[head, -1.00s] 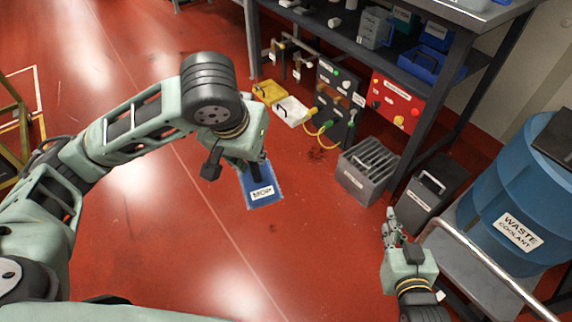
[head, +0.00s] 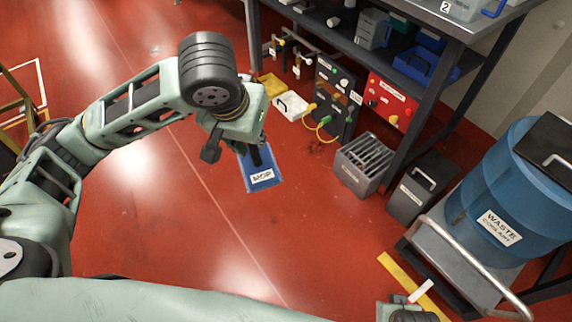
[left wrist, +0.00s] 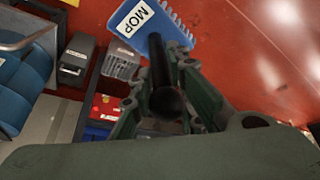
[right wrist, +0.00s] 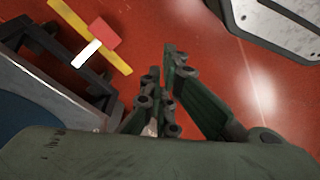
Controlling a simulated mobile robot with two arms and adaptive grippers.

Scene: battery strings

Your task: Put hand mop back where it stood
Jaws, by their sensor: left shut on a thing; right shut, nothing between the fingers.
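The hand mop (head: 262,176) has a flat blue head with a white MOP label and a dark handle. My left gripper (head: 254,146) is shut on its handle, and the mop hangs over the red floor. In the left wrist view the mop (left wrist: 150,28) shows with its black handle between the fingers of my left gripper (left wrist: 165,85). My right gripper is shut and empty in the right wrist view (right wrist: 162,85), over red floor. In the head view only part of the right arm shows at the bottom edge.
A blue waste coolant drum (head: 505,190) stands on a cart (head: 455,250) at right. A grey slotted box (head: 363,165) and a dark case (head: 422,187) stand by the workbench (head: 395,50). A yellow floor strip (head: 400,272) lies near the cart. The middle floor is clear.

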